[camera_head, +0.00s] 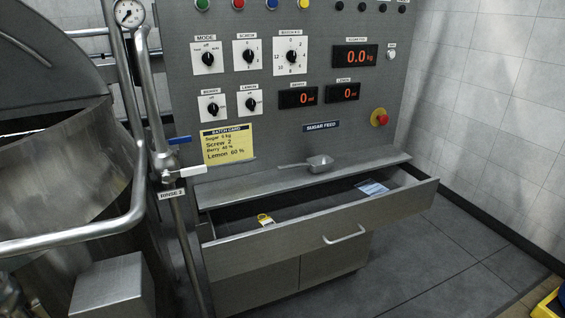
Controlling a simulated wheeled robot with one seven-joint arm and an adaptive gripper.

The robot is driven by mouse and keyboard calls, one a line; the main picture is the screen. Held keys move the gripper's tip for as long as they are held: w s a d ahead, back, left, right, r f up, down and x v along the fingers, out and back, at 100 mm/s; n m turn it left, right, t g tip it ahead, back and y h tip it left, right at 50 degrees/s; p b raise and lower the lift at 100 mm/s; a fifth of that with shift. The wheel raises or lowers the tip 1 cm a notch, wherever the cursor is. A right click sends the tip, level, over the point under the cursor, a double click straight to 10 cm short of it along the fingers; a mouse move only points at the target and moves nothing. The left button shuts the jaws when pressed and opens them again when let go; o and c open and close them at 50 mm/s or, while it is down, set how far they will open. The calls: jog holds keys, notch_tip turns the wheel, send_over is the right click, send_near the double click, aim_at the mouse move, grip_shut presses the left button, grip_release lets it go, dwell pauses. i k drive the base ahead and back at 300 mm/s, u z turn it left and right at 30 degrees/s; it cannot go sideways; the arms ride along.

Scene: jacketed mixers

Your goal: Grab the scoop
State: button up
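The metal scoop (319,164) lies on the narrow steel ledge (240,189) below the control panel, under the "SUGAR FEED" label. Its bowl is at the right and its thin handle (293,165) points left. Nothing touches it from above. My gripper does not show in the head view, so its state and its distance from the scoop cannot be seen.
An open drawer (300,246) juts out below the ledge, holding a yellow-and-white item (264,220) and a bluish-white packet (373,188). A mixer vessel (60,165) and pipes (140,120) stand at left. A red stop button (381,116) sits on the panel.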

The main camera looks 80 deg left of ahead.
aim_at(317, 164)
jog(key=z, duration=0.05)
jog(key=k, duration=0.45)
jog(key=u, duration=2.1)
